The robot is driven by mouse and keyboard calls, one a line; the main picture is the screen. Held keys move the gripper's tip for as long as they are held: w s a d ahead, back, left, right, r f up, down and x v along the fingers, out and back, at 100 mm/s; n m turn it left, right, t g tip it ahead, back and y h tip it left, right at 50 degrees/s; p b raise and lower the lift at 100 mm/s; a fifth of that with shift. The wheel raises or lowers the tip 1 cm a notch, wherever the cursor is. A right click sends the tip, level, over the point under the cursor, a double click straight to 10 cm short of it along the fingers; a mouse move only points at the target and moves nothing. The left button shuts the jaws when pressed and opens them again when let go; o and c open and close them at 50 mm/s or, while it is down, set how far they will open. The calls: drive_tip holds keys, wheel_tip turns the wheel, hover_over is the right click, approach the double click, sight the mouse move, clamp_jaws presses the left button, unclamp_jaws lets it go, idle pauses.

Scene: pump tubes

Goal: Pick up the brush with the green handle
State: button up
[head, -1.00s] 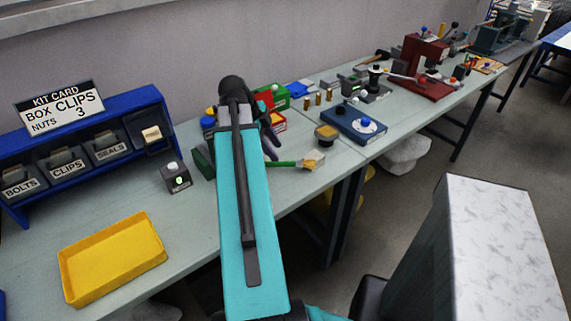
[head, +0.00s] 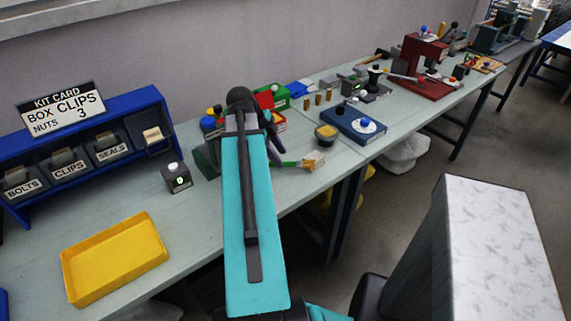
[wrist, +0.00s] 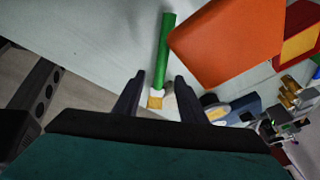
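The brush has a green handle (wrist: 166,50) and a pale ferrule with tan bristles (wrist: 155,102). In the head view its bristles (head: 314,160) and part of its handle (head: 289,164) show on the bench, just right of my arm; the rest is hidden behind my arm. My gripper (wrist: 158,92) is open in the wrist view. The brush's bristle end appears between its two dark fingers, with the handle running away beyond them. I cannot tell the height left between fingers and brush. In the head view my gripper is mostly hidden by my arm.
A large orange object (wrist: 225,40) lies close right of the handle in the wrist view. A yellow tray (head: 115,258), a blue bin rack (head: 150,98) and a small dark box (head: 176,178) are to the left. A blue plate fixture (head: 352,124) is to the right. The bench's front edge is near the brush.

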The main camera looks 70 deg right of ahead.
sight(285, 162)
drive_tip(key=shift+p+x, duration=0.45)
drive_tip(key=shift+x, duration=1.35)
drive_tip(key=shift+r, duration=0.1)
clamp_jaws()
